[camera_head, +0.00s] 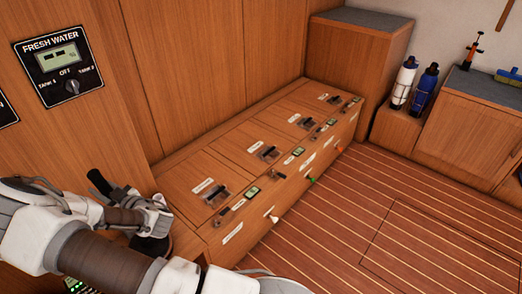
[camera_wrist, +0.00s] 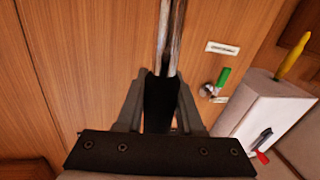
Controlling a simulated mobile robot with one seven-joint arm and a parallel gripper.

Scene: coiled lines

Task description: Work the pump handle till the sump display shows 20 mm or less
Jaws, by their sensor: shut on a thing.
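My gripper (camera_wrist: 162,86) is shut on the black grip of the pump handle (camera_wrist: 172,38) in the wrist view. The handle's bare metal rod runs up from the grip out of the top of that view. In the head view my gripper (camera_head: 122,200) is at the lower left, by a tilted black cylinder (camera_head: 98,182) that looks like the end of the grip. My arm covers much of that corner, and the pump body cannot be made out clearly. No display I can identify as the sump's is readable.
A fresh water panel (camera_head: 57,62) is on the left wall. A bench of lockers (camera_head: 235,160) with latches and small green displays runs along the wall. Two bottles (camera_head: 403,82) stand at the right. The striped floor (camera_head: 330,225) is clear. The wrist view shows a green-handled valve (camera_wrist: 222,78) and a white box (camera_wrist: 270,108).

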